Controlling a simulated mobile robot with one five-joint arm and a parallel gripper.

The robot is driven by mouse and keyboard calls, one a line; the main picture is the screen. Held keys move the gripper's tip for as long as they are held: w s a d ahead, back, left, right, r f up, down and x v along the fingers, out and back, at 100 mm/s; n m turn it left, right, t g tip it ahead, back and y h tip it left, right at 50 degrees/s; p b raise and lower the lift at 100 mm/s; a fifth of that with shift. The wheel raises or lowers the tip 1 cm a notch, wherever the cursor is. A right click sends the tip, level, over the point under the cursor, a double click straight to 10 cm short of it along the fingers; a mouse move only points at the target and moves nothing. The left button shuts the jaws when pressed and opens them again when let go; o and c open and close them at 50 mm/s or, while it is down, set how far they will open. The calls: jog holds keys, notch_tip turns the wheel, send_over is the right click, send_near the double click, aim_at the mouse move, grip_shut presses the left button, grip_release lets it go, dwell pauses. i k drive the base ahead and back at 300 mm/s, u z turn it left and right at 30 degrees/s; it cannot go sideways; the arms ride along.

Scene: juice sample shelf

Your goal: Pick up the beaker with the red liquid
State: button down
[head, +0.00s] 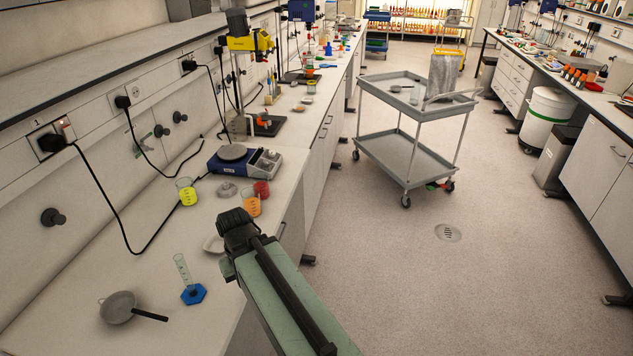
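The beaker with red liquid (261,189) stands on the left bench near its front edge. A beaker with orange liquid (252,207) stands just in front of it and to the left, overlapping its lower left part in the picture. A beaker with yellow liquid (187,192) stands further left, nearer the wall. My arm reaches up from the bottom of the picture, and its dark joint shows in front of the beakers, nearer the camera. I cannot make out my gripper's fingers.
A blue balance (228,166) stands behind the beakers. A small metal weight-like object (227,190) lies between them. A white dish (213,244), a blue-footed cylinder (193,291) and a pan (118,307) are nearer. A grey cart (408,160) stands in the aisle; the floor beside my arm is clear.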

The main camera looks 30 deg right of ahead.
aim_at(260, 179)
jog(key=z, duration=0.6)
jog(key=k, duration=0.9)
jog(key=u, duration=0.15)
jog(key=i, duration=1)
jog(key=u, duration=3.85)
jog(key=k, duration=1)
